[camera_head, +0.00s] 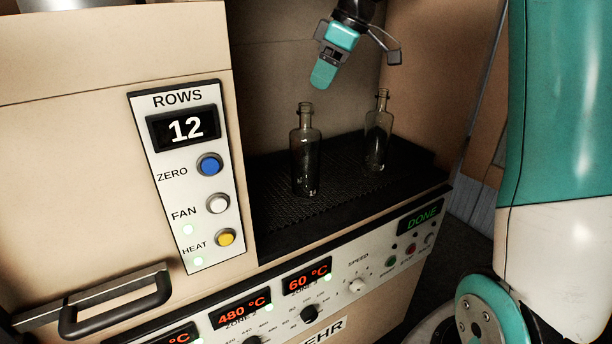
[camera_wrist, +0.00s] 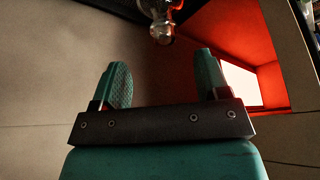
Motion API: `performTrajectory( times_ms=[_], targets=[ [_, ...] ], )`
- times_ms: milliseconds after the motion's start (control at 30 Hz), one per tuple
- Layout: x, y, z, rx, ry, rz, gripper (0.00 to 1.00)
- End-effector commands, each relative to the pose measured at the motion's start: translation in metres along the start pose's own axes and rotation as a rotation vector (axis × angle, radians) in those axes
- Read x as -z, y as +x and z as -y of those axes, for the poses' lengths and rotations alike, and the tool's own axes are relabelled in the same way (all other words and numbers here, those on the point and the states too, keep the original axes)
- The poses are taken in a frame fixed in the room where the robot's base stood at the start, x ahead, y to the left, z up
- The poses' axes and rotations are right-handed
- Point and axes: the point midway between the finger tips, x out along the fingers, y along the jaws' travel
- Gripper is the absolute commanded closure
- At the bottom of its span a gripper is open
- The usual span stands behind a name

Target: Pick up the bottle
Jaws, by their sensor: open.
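Two clear glass bottles stand upright on a black mesh belt (camera_head: 275,208) in the machine's opening. The nearer left bottle (camera_head: 305,155) and the farther right bottle (camera_head: 377,135) stand apart. My gripper (camera_head: 323,76) hangs tilted above the left bottle's neck in the head view, apart from it and empty. In the wrist view my gripper (camera_wrist: 162,70) shows two teal fingers spread wide with nothing between them. A glass bottle end (camera_wrist: 160,22) shows beyond the fingers at the top edge. I cannot tell which bottle it is.
The opening has beige walls at left, back and right. A control panel (camera_head: 180,130) reads ROWS 12, and a front panel (camera_head: 335,280) shows temperatures and DONE. A black handle (camera_head: 115,305) sticks out at lower left. The wrist view shows a red-lit opening (camera_wrist: 240,85) at right.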

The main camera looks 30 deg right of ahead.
Motion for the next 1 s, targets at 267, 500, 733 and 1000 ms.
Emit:
performTrajectory(
  times_ms=[267, 500, 733, 1000],
  targets=[
    [0.001, 0.046, 0.002, 0.003, 0.001, 0.000, 0.31],
    [0.004, 0.068, 0.004, 0.003, 0.001, 0.001, 0.31],
    [0.006, 0.099, 0.004, 0.003, 0.001, 0.001, 0.31],
    [0.006, 0.103, 0.004, 0.000, 0.001, -0.001, 0.31]
  ],
)
